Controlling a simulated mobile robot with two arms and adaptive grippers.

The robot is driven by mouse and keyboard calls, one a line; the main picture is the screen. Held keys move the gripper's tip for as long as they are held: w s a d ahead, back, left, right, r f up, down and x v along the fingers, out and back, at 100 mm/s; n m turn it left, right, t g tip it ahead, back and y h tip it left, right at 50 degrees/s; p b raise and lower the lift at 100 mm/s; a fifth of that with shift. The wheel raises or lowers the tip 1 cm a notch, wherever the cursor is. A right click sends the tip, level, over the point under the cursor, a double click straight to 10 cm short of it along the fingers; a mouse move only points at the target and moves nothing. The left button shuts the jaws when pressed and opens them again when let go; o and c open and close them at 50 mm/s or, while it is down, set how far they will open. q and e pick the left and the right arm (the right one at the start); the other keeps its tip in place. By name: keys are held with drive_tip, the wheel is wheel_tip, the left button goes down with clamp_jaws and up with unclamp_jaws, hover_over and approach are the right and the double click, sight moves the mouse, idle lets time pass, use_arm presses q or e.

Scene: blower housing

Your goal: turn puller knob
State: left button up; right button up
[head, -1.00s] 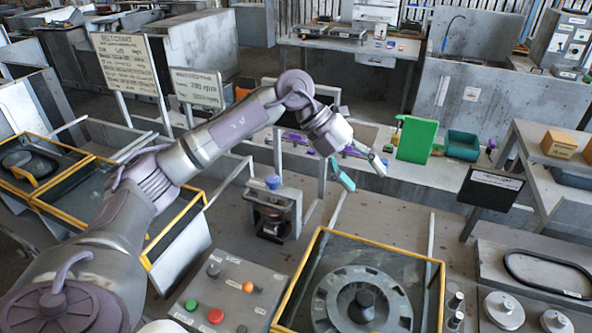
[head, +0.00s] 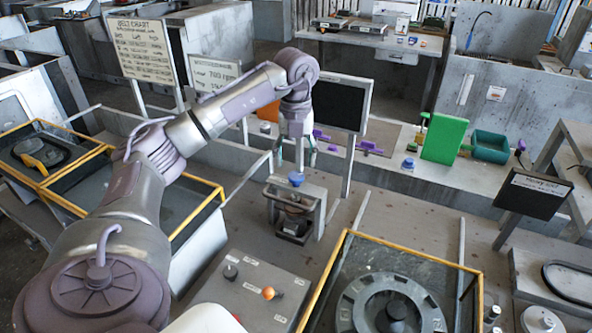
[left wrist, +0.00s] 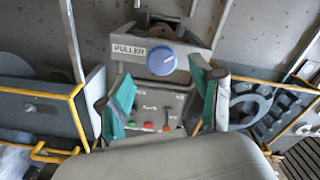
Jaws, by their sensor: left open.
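The puller knob (head: 296,178) is a round blue cap on top of the small grey puller frame (head: 318,193). In the left wrist view the blue knob (left wrist: 162,61) sits beside a "PULLER" label (left wrist: 129,50). My left gripper (head: 297,158) points down just above the knob, with its fingers spread. In the left wrist view its teal finger pads (left wrist: 162,80) show on either side of the knob, apart from it. Whether they reach down to knob height I cannot tell. My right gripper is not in view.
A dark panel (head: 340,104) on posts stands just right of my left gripper. A control box (head: 247,285) with an orange-topped lever (head: 268,293) and a yellow-edged bay (head: 338,262) are in front. A green block (head: 444,139) and another blue knob (head: 408,163) are on the bench behind.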

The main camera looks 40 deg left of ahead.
sight(296, 175)
use_arm(q)
wheel_tip(296, 175, down, 3)
drive_tip(key=shift+s+d+f+p, duration=0.1)
drive_tip(key=shift+d+p, duration=0.05)
drive_tip(key=shift+p, duration=0.15)
drive_tip(key=shift+f, duration=0.4)
drive_tip(key=c, duration=1.1)
